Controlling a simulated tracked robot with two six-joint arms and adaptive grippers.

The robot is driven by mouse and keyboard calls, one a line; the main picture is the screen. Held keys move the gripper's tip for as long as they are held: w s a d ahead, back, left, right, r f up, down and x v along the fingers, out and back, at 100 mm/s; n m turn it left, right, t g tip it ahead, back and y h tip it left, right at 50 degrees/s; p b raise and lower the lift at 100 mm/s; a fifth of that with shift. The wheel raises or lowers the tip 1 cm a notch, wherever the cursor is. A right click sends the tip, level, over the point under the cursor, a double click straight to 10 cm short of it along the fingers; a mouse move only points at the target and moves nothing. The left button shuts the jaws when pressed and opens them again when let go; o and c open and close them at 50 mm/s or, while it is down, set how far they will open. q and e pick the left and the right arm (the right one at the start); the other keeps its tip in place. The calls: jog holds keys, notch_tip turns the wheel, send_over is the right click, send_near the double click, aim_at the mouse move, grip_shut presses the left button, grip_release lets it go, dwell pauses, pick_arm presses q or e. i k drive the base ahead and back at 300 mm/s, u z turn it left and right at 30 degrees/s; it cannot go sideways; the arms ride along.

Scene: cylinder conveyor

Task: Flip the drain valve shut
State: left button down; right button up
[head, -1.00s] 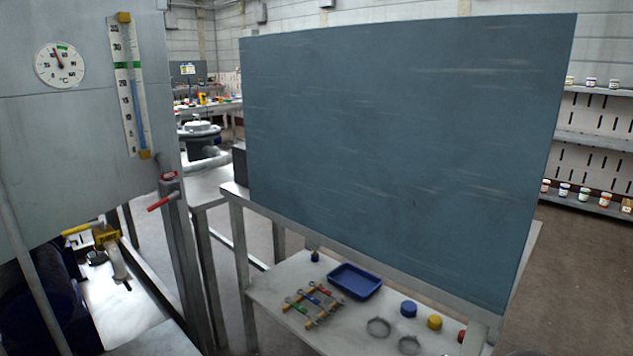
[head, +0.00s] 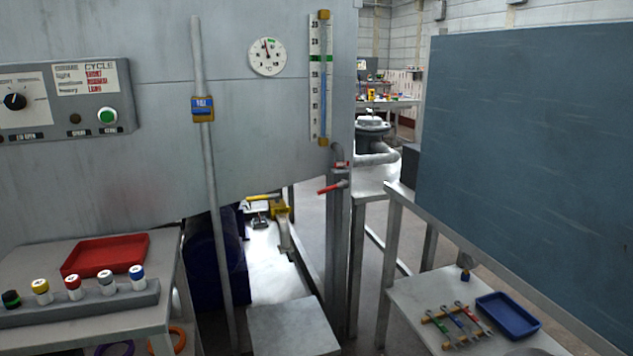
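Two valves show in the head view, and no label tells which is the drain valve. One has a yellow lever (head: 262,197) lying nearly level beside a yellow body (head: 279,210), with a grey spout (head: 285,236) pointing down, low beneath the big grey tank (head: 230,130). The other has a red handle (head: 332,187) sticking out to the left from a grey pipe at the tank's right edge, with a smaller red part above it. Neither of my grippers is in view.
A dial (head: 267,57) and a level gauge (head: 320,80) are on the tank. A vertical pipe (head: 210,180) stands in front. A control box (head: 65,98) and a table with a red tray (head: 105,255) are left. A blue tray (head: 508,315) and blue board (head: 530,150) are right.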

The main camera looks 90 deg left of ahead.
aim_at(343, 183)
jog(key=z, duration=0.3)
jog(key=i, duration=0.2)
jog(key=u, duration=3)
jog(key=k, duration=1.3)
jog(key=u, duration=0.2)
jog(key=i, duration=2.3)
jog(key=z, duration=0.2)
